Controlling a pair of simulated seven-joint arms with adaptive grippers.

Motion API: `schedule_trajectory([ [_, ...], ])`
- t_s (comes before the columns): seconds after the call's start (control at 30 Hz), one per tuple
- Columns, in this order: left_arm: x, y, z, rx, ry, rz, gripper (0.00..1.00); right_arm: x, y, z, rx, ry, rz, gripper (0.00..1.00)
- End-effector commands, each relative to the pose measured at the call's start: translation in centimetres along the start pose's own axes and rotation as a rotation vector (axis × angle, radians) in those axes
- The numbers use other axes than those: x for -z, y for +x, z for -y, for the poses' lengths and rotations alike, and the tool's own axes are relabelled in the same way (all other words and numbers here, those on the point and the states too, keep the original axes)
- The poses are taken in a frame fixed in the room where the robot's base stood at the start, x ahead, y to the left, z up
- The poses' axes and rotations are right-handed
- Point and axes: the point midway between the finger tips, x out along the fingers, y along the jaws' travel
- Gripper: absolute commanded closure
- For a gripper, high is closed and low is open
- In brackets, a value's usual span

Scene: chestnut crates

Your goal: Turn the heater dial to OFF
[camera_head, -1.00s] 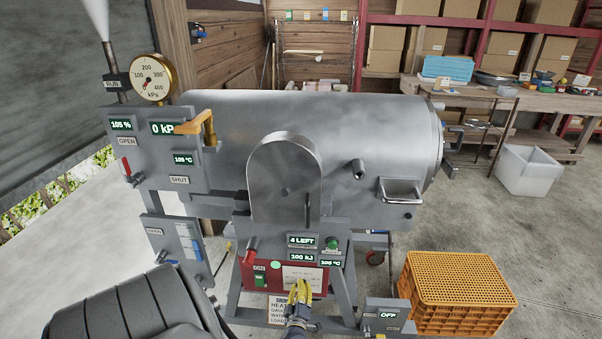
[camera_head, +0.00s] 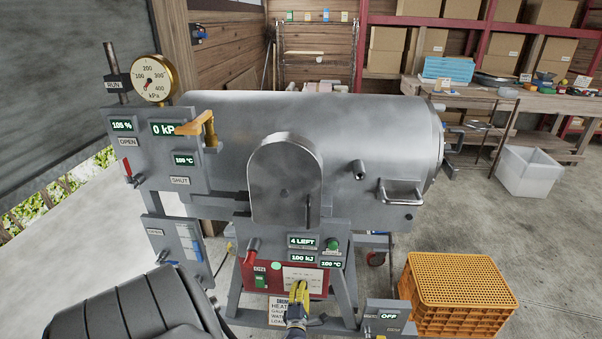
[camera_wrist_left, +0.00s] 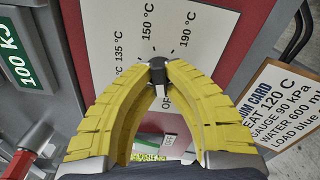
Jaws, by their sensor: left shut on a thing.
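The heater dial (camera_wrist_left: 157,63) is a small dark knob on the pale scale plate in the left wrist view. Marks for 135, 150 and 190 °C fan out above it. A partly covered label beginning "OF" shows below it, between the fingers. My left gripper (camera_head: 299,290) has yellow ribbed fingers; in the left wrist view its fingertips (camera_wrist_left: 158,66) are closed on the knob from both sides. Which mark the knob points to cannot be made out. The heater panel (camera_head: 257,298) is red, with a green switch (camera_head: 260,281) under an ON label. My right gripper is not in view.
The steel vessel (camera_head: 350,130) stands above the panel. A red-handled lever (camera_head: 251,250) is left of the dial, and a grey box with an OFF display (camera_head: 387,317) is at lower right. An orange crate (camera_head: 460,300) stands on the floor to the right.

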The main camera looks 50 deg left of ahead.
Motion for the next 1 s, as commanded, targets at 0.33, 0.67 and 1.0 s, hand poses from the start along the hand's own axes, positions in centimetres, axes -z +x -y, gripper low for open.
schedule_trajectory([
  [0.33,0.11,0.12,-0.05,-0.002,-0.115,-0.002,1.00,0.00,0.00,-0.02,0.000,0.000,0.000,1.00],
  [0.67,0.11,0.12,-0.03,-0.002,-0.133,-0.002,1.00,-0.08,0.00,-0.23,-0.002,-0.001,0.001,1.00],
  [1.0,0.09,0.09,-0.01,-0.002,-0.132,-0.002,0.72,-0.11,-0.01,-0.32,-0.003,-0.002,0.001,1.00],
])
